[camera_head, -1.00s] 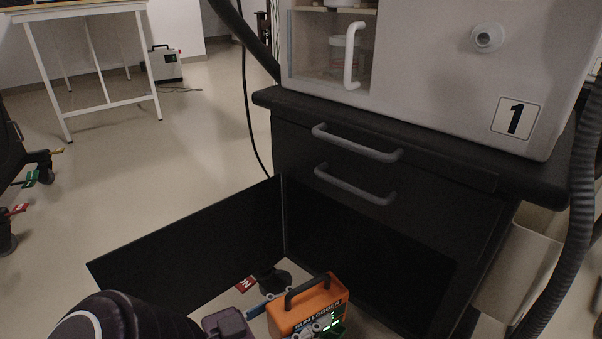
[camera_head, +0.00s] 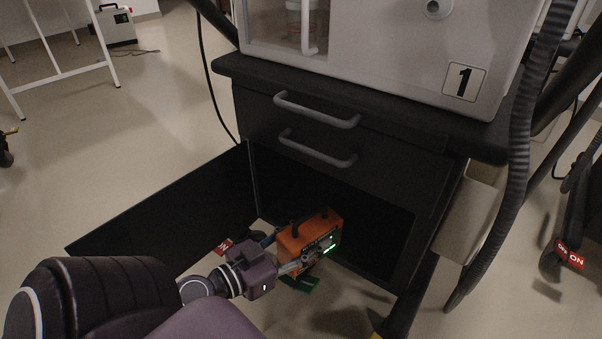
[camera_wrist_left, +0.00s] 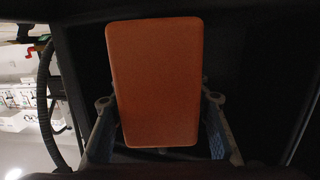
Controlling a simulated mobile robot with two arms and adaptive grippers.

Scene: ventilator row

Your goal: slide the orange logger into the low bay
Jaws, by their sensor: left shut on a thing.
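The orange logger (camera_head: 312,234) is a boxy case with a dark handle on top and a small lit green display. My left gripper (camera_head: 288,252) is shut on the orange logger and holds it at the mouth of the low bay (camera_head: 372,238). The low bay is the dark open compartment at the bottom of the black cabinet, with its door swung out to the left. In the left wrist view the orange logger (camera_wrist_left: 155,85) fills the middle, with a finger on each side and dark bay walls around it. How deep it sits cannot be told. My right gripper is not in view.
The open door (camera_head: 165,212) stands left of the bay. Two drawers with grey handles (camera_head: 318,148) are above it.

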